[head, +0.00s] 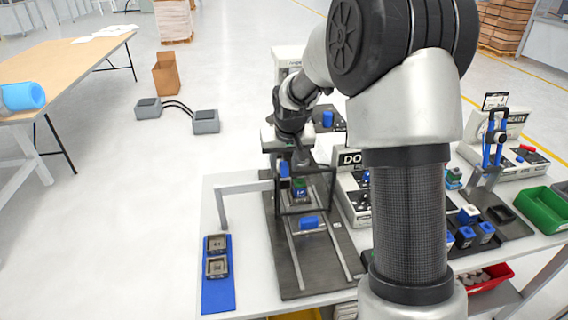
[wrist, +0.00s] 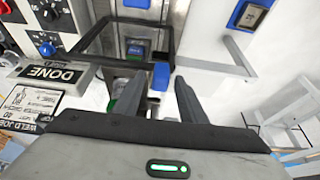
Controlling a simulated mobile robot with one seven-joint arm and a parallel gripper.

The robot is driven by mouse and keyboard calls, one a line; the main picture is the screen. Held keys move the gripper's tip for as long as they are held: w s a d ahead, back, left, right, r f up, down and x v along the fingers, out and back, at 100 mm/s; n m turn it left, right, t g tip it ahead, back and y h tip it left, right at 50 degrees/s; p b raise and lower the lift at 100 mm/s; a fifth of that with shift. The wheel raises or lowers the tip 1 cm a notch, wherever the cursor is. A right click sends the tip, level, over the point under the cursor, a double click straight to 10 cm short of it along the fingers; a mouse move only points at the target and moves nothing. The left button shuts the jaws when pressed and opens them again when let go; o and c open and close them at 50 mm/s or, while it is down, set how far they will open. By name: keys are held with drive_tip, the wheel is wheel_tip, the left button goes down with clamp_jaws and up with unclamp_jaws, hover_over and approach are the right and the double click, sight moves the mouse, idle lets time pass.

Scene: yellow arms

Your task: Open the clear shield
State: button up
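The clear shield is a see-through box with a dark frame (head: 333,190) on the long dark fixture plate at the table's left part. Its frame (wrist: 103,29) also shows in the wrist view. A blue handle (wrist: 161,76) sits at the frame's edge; in the head view it (head: 284,168) is just below the gripper. My gripper (wrist: 160,82) is open, with its two dark fingers apart and the handle just beyond and between the tips. Whether a finger touches it cannot be told. Behind the shield is a blue and green part (head: 300,187).
A blue block (head: 308,223) sits on the rails in front of the shield. A blue mat (head: 218,296) with two square parts lies to the left. A control box labelled DONE (head: 352,190) stands close on the right. My arm hides the table's middle.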

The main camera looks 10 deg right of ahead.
clamp_jaws()
drive_tip(key=a+b, duration=0.3)
drive_tip(key=a, duration=1.4)
drive_tip(key=shift+b, duration=0.3)
unclamp_jaws()
